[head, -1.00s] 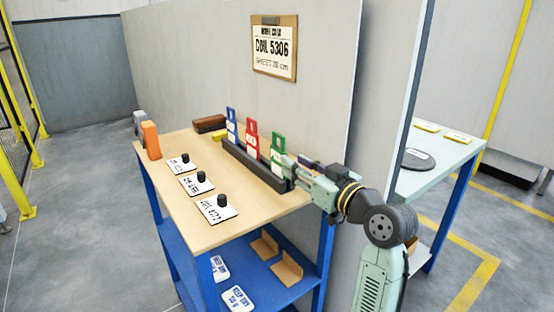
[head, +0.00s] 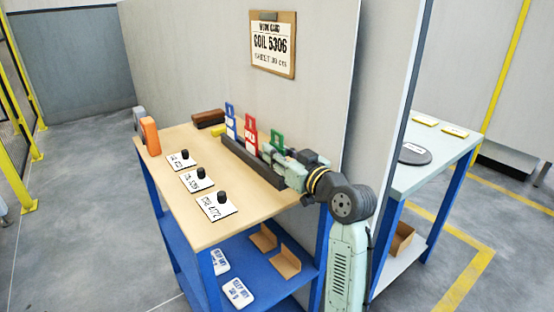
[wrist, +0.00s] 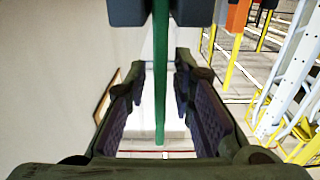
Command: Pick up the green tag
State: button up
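The green tag (head: 277,141) stands upright at the near right end of a dark rack (head: 251,159) on the wooden table. My gripper (head: 273,154) is at the tag in the head view and partly covers its lower part. In the wrist view the green tag (wrist: 160,80) shows edge-on as a narrow upright strip. My gripper (wrist: 160,110) is open there, with one finger on each side of the strip and a visible gap on both sides. Dark blocks flank the strip at the top of the wrist view.
A red tag (head: 250,134) and a blue tag (head: 230,121) stand farther along the rack. White cards with black knobs (head: 217,205) lie at the front. An orange block (head: 149,136) stands at the left. A grey partition (head: 230,60) rises behind the table.

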grip_shut()
jog(key=shift+r, duration=0.1)
dwell(0.3)
